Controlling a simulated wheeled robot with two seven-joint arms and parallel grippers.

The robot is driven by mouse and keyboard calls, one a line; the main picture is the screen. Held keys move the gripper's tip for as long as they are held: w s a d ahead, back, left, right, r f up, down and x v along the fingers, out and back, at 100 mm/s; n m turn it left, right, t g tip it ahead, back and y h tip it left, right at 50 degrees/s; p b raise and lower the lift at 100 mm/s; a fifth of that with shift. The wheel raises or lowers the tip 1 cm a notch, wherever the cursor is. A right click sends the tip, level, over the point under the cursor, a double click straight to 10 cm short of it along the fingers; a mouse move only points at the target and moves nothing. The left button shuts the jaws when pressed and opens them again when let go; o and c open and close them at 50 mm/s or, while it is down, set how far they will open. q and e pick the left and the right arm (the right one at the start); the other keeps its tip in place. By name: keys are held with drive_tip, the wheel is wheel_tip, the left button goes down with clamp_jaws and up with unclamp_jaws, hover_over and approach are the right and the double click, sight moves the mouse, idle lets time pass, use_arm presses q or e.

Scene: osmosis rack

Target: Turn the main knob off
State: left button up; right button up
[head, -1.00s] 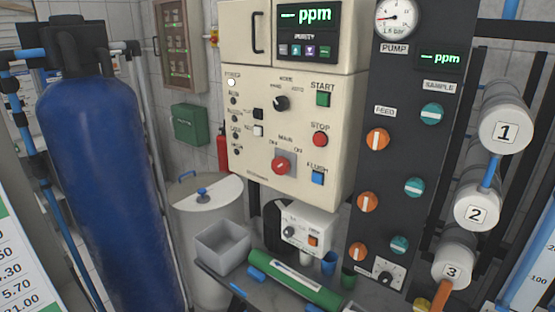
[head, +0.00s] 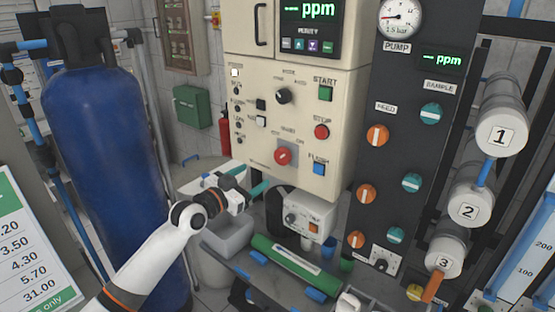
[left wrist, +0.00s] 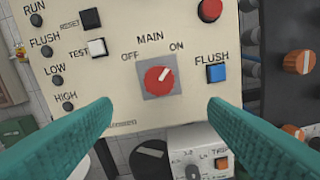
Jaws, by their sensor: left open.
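The main knob (head: 283,156) is red on a grey square plate, low on the cream control panel (head: 262,120). In the left wrist view the knob (left wrist: 160,80) sits between the labels OFF on the left and ON on the right. Its white mark points up and right, toward ON. My left gripper (head: 250,180) is in front of the panel, below and left of the knob. In the left wrist view its two teal fingers (left wrist: 160,118) are spread wide, apart from the knob and holding nothing. My right gripper is not clearly in view.
A blue flush button (left wrist: 217,73) is right of the knob, and a red stop button (head: 321,132) is above right. Below the panel are a small white control box (head: 318,210), a grey bin (head: 228,240) and a green tube (head: 290,262). A blue tank (head: 105,160) stands left.

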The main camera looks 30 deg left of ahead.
sight(280, 158)
use_arm(q)
drive_tip(key=w, duration=0.3)
drive_tip(key=w+p, duration=0.1)
drive_tip(key=w, duration=0.3)
drive_tip(key=w+p, duration=0.1)
drive_tip(key=w, duration=0.2)
drive_tip(key=shift+w+d+r, duration=0.15)
drive_tip(key=shift+w+d, duration=0.15)
drive_tip(key=shift+d, duration=0.1)
drive_tip(key=shift+w, duration=0.7)
drive_tip(key=shift+c, duration=0.6)
drive_tip(key=c, duration=0.9)
